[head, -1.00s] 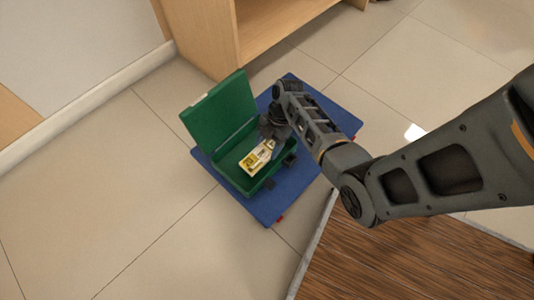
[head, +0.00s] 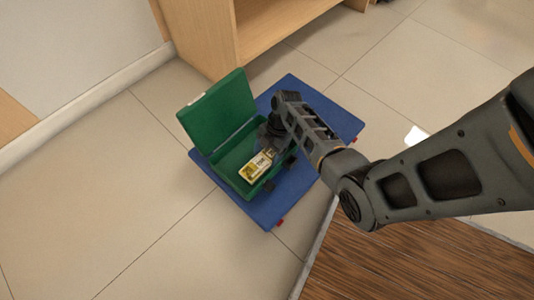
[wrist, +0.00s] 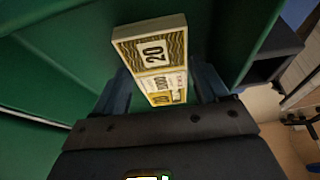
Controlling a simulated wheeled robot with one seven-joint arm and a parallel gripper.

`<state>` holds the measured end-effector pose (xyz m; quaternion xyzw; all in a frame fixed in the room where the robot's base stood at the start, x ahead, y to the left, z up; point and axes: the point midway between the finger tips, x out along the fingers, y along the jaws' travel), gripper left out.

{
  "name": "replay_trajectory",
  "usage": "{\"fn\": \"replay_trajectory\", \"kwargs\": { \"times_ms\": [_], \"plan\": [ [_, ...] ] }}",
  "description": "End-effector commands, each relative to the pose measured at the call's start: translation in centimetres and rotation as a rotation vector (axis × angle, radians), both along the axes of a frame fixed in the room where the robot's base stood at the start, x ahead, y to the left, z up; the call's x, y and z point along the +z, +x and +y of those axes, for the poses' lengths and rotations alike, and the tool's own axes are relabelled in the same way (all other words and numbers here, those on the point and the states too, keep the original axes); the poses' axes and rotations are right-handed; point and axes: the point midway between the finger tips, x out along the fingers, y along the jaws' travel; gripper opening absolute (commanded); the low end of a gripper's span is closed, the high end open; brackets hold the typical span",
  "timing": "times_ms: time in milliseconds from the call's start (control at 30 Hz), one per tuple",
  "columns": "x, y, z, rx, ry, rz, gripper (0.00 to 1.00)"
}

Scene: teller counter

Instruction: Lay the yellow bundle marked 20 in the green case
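The yellow bundle marked 20 (wrist: 154,52) is pale with dark print, its marked end toward the top of the wrist view. My gripper (wrist: 160,85) has one finger close along each side of it and appears shut on it, though the contact is partly hidden. In the head view the bundle (head: 257,165) is inside the open green case (head: 229,172), near its front side. I cannot tell whether it touches the case floor. My gripper (head: 272,137) reaches down into the case from the right.
The case stands on a blue platform (head: 325,107) on the tiled floor, its lid (head: 217,108) raised at the left. A wooden cabinet (head: 205,35) is behind it. A brown wood-grain surface (head: 400,262) is at front right. The floor at left is clear.

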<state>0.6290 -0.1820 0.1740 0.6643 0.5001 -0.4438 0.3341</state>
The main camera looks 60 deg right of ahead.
Motion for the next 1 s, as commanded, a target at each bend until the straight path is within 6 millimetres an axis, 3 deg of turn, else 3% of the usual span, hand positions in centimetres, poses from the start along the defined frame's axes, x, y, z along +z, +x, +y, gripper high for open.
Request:
{"fn": "replay_trajectory", "kwargs": {
  "times_ms": [267, 700, 1000],
  "plan": [
    [0.9, 0.0, -0.2, 0.0, 0.0, -0.001, 0.74],
    [8.8, -0.9, -3.3, -0.002, -0.001, -0.001, 0.74],
    [11.2, -1.3, -4.4, 0.0, 0.0, 0.0, 0.74]
  ]
}}
